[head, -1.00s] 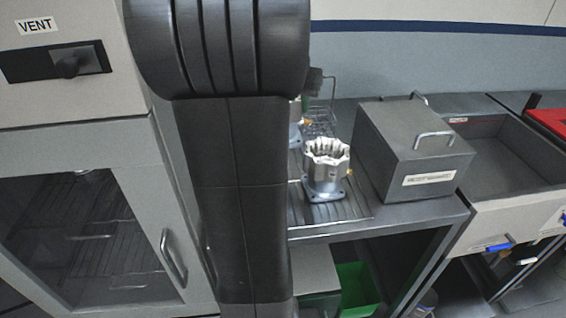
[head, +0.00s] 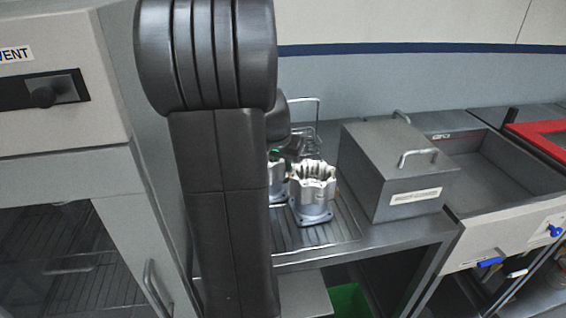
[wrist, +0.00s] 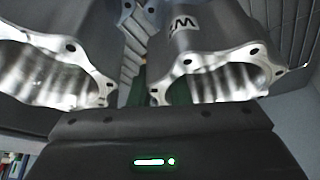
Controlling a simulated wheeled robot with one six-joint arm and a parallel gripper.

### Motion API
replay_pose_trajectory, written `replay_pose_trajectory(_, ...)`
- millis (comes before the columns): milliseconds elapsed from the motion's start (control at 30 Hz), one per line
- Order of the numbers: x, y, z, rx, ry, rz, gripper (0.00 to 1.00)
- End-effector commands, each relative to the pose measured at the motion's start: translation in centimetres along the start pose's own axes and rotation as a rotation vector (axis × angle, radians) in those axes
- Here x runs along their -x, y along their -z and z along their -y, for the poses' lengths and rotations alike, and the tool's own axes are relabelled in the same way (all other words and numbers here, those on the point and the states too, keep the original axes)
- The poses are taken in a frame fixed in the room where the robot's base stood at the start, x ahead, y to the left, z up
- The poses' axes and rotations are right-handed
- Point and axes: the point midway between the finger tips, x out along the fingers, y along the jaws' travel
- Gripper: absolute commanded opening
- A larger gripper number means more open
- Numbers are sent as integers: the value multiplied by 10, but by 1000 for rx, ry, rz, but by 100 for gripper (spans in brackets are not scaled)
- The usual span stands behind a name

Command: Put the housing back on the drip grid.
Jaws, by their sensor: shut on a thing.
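One silvery machined housing (head: 313,200) stands upright on the drip grid (head: 340,222), its toothed rim up. A second housing (head: 279,187) is just left of it, partly hidden behind my arm. My gripper (head: 277,154), a dark shape with a bit of green, is at this second housing and shut on it. Its base is hidden, so I cannot tell whether it touches the grid. The wrist view shows two flanged housings with open bores, one at left (wrist: 45,75) and one at right with a letter mark (wrist: 205,60); I cannot tell there which is held.
A grey lidded box (head: 395,175) with handles stands right of the grid. Further right is an open grey basin (head: 490,165) and a red-edged tray (head: 545,140). A cabinet with a vent label (head: 60,150) is at left. A wire rack (head: 308,125) stands behind.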

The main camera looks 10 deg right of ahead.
Motion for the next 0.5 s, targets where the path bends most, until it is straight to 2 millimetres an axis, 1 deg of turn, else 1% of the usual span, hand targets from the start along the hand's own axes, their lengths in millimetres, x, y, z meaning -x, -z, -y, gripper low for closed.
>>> replay_pose_trajectory(233,1,1,0,0,2,-5,0)
replay_pose_trajectory(367,-3,0,0,0,1,-5,0)
replay_pose_trajectory(400,-2,-1,0,0,0,-1,25)
replay_pose_trajectory(500,-2,-1,0,1,0,-1,26)
